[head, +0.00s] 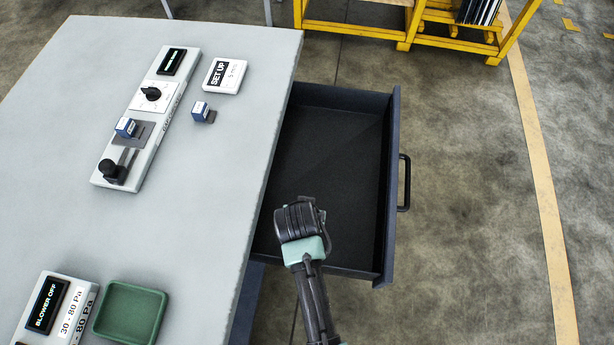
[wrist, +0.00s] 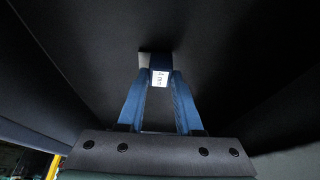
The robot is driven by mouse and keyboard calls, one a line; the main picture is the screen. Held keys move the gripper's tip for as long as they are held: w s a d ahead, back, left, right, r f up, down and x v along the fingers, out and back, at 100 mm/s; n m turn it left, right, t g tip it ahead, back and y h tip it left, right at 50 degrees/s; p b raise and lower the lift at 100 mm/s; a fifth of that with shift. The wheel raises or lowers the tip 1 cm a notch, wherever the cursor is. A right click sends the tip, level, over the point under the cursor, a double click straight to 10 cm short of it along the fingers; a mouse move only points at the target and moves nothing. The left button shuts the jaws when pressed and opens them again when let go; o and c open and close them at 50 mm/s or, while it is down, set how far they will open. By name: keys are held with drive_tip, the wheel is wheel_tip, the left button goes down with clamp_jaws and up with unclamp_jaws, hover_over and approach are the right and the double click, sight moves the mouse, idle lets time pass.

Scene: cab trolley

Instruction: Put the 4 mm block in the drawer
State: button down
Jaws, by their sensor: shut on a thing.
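My gripper (wrist: 160,84) is shut on a small blue block (wrist: 161,64) with a white label, seen between its two blue fingertips in the wrist view. The label's print is small and looks like "4 mm", but I cannot read it surely. In the head view my gripper (head: 300,218) is over the near part of the open drawer (head: 335,155), its fingers and the block hidden beneath it. The drawer's dark floor lies close behind the block in the wrist view; I cannot tell whether they touch. The drawer is pulled out to the right.
On the grey table (head: 225,160) stand a gauge device (head: 150,115) with a blue block (head: 125,127) on it, another blue block (head: 200,111), a "SET UP" sign (head: 224,75), a green tray (head: 130,312) and a "BLOWER OFF" panel (head: 50,305). Free floor lies right of the drawer handle (head: 404,183).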

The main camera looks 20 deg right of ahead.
drive_tip(key=shift+f, duration=0.1)
drive_tip(key=c, duration=0.6)
unclamp_jaws()
drive_tip(key=p+v, duration=0.2)
drive_tip(key=v, duration=1)
drive_tip(key=w+a+r+n+t, duration=0.1)
drive_tip(key=w+r+t, duration=0.4)
drive_tip(key=r, duration=0.6)
drive_tip(key=w+a+r+n+t, duration=0.1)
drive_tip(key=w+a+r+t, duration=0.15)
drive_tip(key=w+r, duration=0.6)
drive_tip(key=w+a+r+n+t, duration=0.1)
drive_tip(key=w+r+t, duration=0.3)
drive_tip(key=r, duration=0.9)
drive_tip(key=s+a+r+n+t+y, duration=0.1)
drive_tip(key=s+r+t, duration=0.3)
drive_tip(key=r, duration=0.6)
drive_tip(key=s+a+r+n+t, duration=0.1)
drive_tip(key=s+r+t, duration=0.3)
drive_tip(key=r, duration=0.7)
drive_tip(key=s+a+r+n+t+y, duration=0.1)
drive_tip(key=s+r+t, duration=0.3)
drive_tip(key=r, duration=0.7)
drive_tip(key=shift+s+a+r+n+y, duration=0.1)
drive_tip(key=shift+s+a+n+y, duration=0.1)
drive_tip(key=shift+a, duration=0.2)
drive_tip(key=shift+s+a+r+n+y, duration=0.1)
drive_tip(key=shift+a+n, duration=0.1)
drive_tip(key=shift+a, duration=0.2)
